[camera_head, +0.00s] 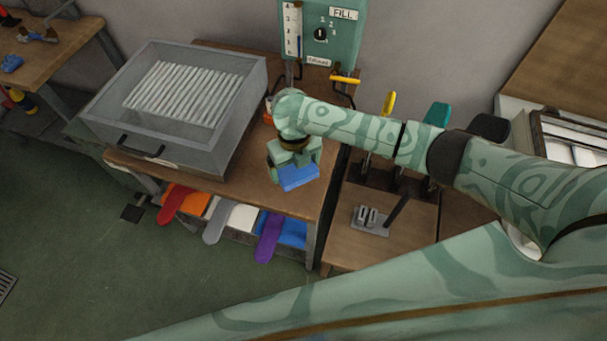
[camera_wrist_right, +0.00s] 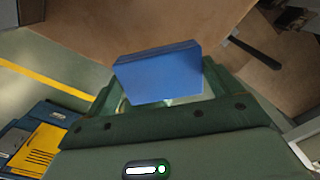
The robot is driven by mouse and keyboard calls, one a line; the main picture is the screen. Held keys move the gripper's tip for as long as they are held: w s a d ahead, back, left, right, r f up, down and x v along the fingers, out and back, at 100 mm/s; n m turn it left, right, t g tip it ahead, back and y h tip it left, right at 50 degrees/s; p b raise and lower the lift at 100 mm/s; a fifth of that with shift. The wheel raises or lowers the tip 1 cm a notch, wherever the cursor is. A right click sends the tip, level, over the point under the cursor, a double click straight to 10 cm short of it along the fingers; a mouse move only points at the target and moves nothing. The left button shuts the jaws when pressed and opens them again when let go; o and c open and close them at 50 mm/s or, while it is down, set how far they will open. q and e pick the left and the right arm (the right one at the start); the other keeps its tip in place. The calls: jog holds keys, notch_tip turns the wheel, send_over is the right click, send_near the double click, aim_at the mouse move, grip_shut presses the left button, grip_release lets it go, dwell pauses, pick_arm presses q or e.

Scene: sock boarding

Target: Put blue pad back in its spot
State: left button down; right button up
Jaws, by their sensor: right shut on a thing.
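The blue pad (camera_head: 298,177) is a flat blue block held in my right gripper (camera_head: 293,162). The gripper is above the front right part of the wooden table (camera_head: 235,185). In the right wrist view the blue pad (camera_wrist_right: 160,74) sticks out from between the fingers, with its broad face toward the camera. My right gripper (camera_wrist_right: 165,102) is shut on it, and the pad looks clear of other things. Its spot cannot be made out for certain. My left gripper is not in view.
A grey tray (camera_head: 243,125) with white rods stands on the table. Red (camera_head: 174,203), grey (camera_head: 216,220) and purple (camera_head: 269,238) flat forms stick out below the table's front edge. A green panel (camera_head: 345,40) with a yellow handle stands behind. A grey holder (camera_head: 371,220) sits to the right.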

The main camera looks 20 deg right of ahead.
aim_at(304, 174)
jog(key=shift+w+d+f, duration=0.1)
jog(key=shift+d+f, duration=0.35)
jog(key=shift+f, duration=0.2)
jog(key=f, duration=0.1)
jog(key=d+f+b, duration=0.1)
jog(key=f+b, duration=0.1)
jog(key=f, duration=0.1)
jog(key=shift+w+d+f, duration=0.1)
jog(key=shift+w+d, duration=0.05)
jog(key=shift+d, duration=0.1)
jog(key=shift+f, duration=0.25)
jog(key=shift+a+r, duration=0.1)
